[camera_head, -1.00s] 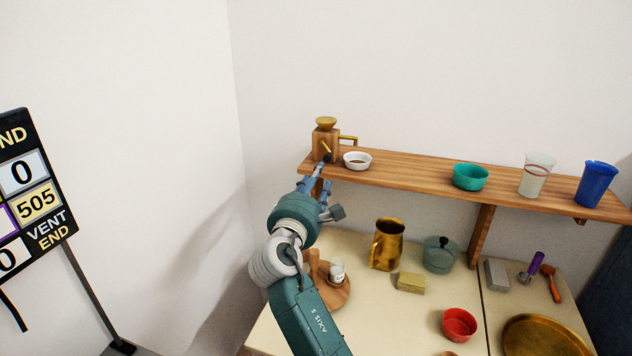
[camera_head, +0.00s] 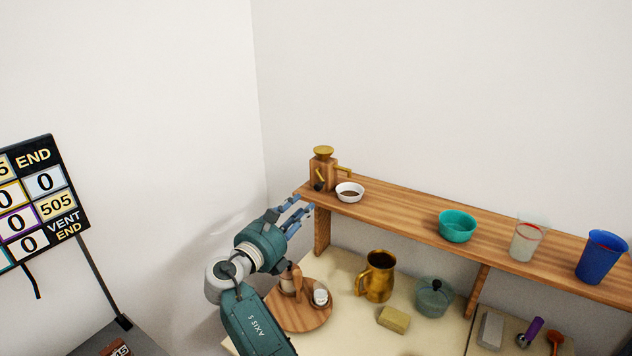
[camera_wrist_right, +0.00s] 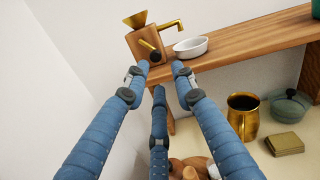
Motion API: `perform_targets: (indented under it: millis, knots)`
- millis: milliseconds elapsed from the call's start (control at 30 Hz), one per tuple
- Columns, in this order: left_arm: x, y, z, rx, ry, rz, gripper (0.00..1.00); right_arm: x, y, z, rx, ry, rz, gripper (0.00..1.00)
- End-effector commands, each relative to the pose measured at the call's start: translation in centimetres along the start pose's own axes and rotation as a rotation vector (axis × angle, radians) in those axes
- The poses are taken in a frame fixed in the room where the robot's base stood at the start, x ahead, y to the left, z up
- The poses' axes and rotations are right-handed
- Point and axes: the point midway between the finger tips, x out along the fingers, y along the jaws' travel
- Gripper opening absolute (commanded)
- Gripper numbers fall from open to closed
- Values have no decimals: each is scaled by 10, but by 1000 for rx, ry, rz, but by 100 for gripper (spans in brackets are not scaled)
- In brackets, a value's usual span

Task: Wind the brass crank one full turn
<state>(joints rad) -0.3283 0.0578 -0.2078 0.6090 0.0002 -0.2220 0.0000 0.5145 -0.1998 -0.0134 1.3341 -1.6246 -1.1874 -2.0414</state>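The grinder, a wooden box with a brass funnel on top (camera_head: 323,172), stands at the left end of the shelf. Its brass crank (camera_head: 320,180) is on the front and hangs down to a dark knob. In the right wrist view the crank (camera_wrist_right: 150,48) slants down across the grinder's front (camera_wrist_right: 143,42). My right gripper (camera_head: 302,207) is below and in front of the shelf's left end. Its blue fingers (camera_wrist_right: 160,80) are spread, with nothing between them, apart from the crank. My left gripper is not in view.
A white bowl with brown contents (camera_head: 349,192) stands just right of the grinder on the wooden shelf (camera_head: 400,210). A round wooden board (camera_head: 300,318), brass jug (camera_head: 377,277) and green pot (camera_head: 433,297) are on the counter below. A scoreboard (camera_head: 40,195) stands left.

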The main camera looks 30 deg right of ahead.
Motion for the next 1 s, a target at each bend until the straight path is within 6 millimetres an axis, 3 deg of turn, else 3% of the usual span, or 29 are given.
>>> perform_targets:
  millis: [167,433,567,700,833,1000]
  knots:
    - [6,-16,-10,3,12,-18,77,9,1,-2,-24,-2,-7,26]
    - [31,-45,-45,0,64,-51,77,58,0,-4,-20,-3,-8,26]
    - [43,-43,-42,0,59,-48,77,81,0,-4,-19,-2,-7,26]
    - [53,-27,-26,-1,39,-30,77,98,1,-3,-21,-2,-6,26]
    - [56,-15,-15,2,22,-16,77,105,0,-2,-20,0,-4,26]
    - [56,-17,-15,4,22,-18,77,107,0,0,-20,0,-4,26]
